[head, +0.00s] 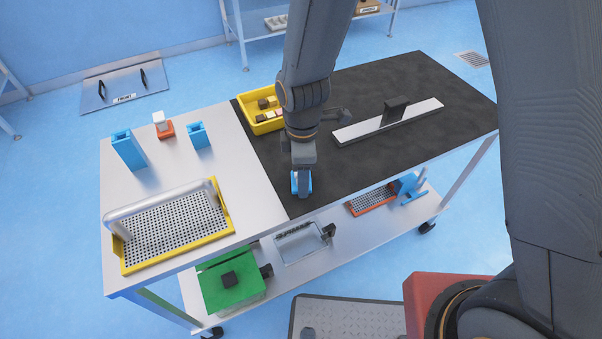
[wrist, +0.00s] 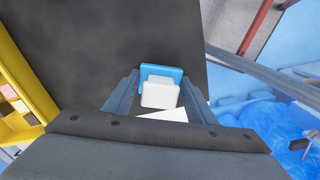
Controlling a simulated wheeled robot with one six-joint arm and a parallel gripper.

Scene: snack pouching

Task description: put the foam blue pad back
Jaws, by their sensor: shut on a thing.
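The foam blue pad (head: 302,185) shows as a small blue piece under my gripper (head: 302,172), at the front left part of the dark mat (head: 370,95). In the wrist view the blue pad (wrist: 176,71) has a white block-like handle (wrist: 160,95) on it. My gripper (wrist: 158,92) is shut on this handle, with a finger on each side. Whether the pad touches the mat or hangs just above it, I cannot tell. A similar red pad with a white top (head: 163,126) stands on the bare left part of the table, between two blue upright holders (head: 128,150) (head: 199,136).
A yellow bin (head: 262,127) with small blocks stands behind my gripper. A pale bar (head: 360,130) with a black block lies on the mat at right. A yellow-edged perforated tray (head: 228,208) with a rail is front left. The table between holders and mat is clear.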

